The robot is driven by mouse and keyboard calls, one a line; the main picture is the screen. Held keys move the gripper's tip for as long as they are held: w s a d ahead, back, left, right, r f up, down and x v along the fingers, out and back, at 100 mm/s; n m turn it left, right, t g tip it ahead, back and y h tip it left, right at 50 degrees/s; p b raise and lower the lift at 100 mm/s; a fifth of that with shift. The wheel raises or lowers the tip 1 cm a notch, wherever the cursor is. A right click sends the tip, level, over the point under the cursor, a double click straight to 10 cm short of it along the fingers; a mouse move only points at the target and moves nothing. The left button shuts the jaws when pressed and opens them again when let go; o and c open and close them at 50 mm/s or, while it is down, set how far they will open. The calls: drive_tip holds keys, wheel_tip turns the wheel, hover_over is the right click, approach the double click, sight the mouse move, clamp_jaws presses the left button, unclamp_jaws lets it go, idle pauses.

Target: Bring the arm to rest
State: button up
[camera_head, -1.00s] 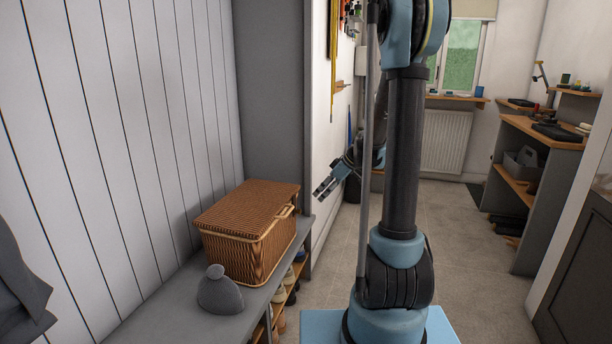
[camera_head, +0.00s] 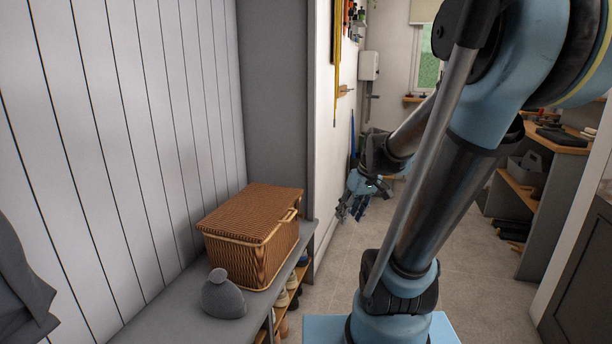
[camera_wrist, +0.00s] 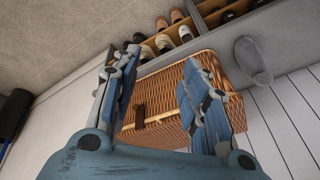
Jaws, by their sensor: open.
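My gripper (camera_head: 354,207) is open and empty. In the head view it hangs in the air to the right of the bench, pointing downward, beyond the basket's right side. In the wrist view its two fingers (camera_wrist: 160,100) stand apart, with the wicker basket (camera_wrist: 160,135) showing between and behind them. The fingers hide part of the basket there. My arm leans to the right across the right half of the head view.
A closed wicker basket (camera_head: 252,238) and a grey knit hat (camera_head: 222,297) rest on the grey bench (camera_head: 168,308). Shoes (camera_head: 291,290) sit on the shelf below. A workbench (camera_head: 545,185) stands at the far right. The floor between is clear.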

drive_tip(key=s+d+f+m+h, duration=0.1)
drive_tip(key=s+d+f+m, duration=0.1)
drive_tip(key=s, duration=0.4)
drive_tip(key=s+d+f+m+h, duration=0.1)
drive_tip(key=s+d+f+m, duration=0.1)
drive_tip(key=s, duration=0.5)
drive_tip(key=shift+s+d+f+m+h, duration=0.2)
drive_tip(key=shift+d+f+m+h, duration=0.2)
drive_tip(key=shift+d+m, duration=0.25)
drive_tip(key=shift+w+f, duration=0.2)
drive_tip(key=shift+w, duration=0.2)
idle(0.5)
